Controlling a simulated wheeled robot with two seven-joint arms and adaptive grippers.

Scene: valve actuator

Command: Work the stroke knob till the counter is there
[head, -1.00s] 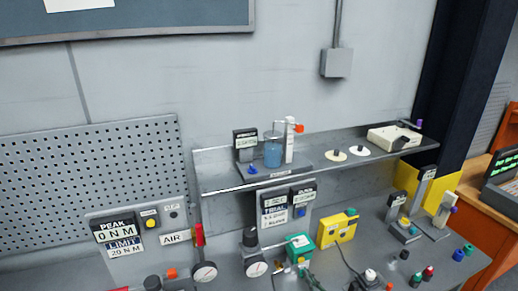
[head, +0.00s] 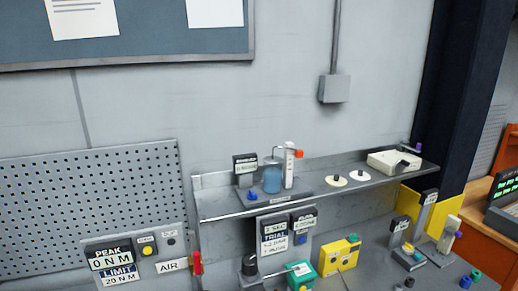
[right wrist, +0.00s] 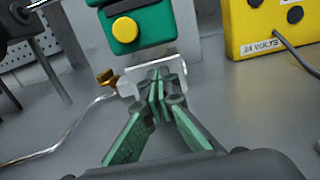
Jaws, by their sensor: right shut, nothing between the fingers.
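My right gripper (right wrist: 160,88) is shut and empty in the right wrist view. Its fingertips are in front of a pale metal block under a green box (right wrist: 140,38) with a yellow button (right wrist: 125,30); I cannot tell whether they touch it. In the head view the green box (head: 300,278) stands at the bottom edge. Small labelled displays stand on the shelf (head: 245,163) and on the trial panel (head: 275,236); their text is too small to read surely. Blue knobs show below the shelf display (head: 250,195) and on the panel (head: 300,240). I cannot tell which is the stroke knob. Neither gripper shows in the head view.
A yellow 24-volt box (right wrist: 275,28) stands right of the green box. A brass fitting (right wrist: 107,79) and a pale hose lie to the left.

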